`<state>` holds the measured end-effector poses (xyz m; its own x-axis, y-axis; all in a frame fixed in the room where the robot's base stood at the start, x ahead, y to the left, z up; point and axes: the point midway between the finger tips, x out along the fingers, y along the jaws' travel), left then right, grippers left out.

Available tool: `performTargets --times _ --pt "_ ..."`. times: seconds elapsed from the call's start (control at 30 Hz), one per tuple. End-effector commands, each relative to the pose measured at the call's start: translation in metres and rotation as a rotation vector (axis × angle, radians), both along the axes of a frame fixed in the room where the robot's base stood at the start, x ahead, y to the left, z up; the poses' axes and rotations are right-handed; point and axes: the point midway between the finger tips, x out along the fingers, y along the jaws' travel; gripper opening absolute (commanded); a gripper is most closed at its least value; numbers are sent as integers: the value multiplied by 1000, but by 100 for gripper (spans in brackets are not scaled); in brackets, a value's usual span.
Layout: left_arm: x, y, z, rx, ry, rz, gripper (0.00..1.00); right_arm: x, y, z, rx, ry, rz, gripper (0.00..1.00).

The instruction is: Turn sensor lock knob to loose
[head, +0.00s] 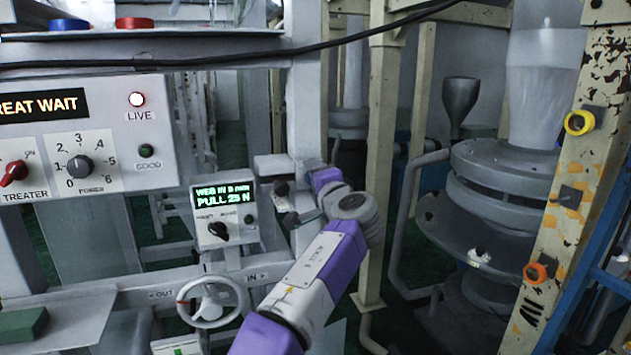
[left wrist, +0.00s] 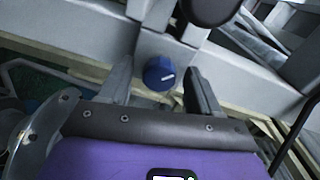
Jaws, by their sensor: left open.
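A blue round knob (left wrist: 159,73) with a short white mark shows in the left wrist view, on a grey metal beam. No label on it is readable, so I cannot confirm that it is the sensor lock knob. My left gripper (left wrist: 160,86) is open, with one finger on each side of the knob. I cannot tell whether either finger touches it. In the head view my purple and white left arm reaches up to the machine frame, right of the small display box. The blue knob is not clearly visible there. My right gripper is not in view.
The display box (head: 224,213) reads PULL 25 N and carries a black knob. A handwheel (head: 209,301) sits below it. The treater panel (head: 75,140) is at left. A cream post (head: 381,150) stands just right of my arm. A dark round part (left wrist: 207,10) is beyond the knob.

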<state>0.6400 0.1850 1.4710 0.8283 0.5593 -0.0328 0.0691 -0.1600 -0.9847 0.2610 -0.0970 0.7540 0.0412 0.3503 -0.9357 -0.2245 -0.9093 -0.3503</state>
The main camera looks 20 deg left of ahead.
Motion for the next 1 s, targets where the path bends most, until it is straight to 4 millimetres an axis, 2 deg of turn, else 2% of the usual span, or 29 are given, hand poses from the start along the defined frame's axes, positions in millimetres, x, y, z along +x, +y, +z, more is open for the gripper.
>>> performTargets --times 0.13,0.4,0.53,0.9,1.0 --pt "-8 -6 0 -1 -1 -3 63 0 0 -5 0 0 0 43" --pt "-45 -31 0 -1 -1 -3 63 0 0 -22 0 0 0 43" --pt "-57 -39 1 0 0 -2 63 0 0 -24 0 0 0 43" --pt "-63 -42 3 0 0 1 63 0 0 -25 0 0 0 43" --pt "-59 -44 -5 -1 14 -7 63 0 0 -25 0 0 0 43"
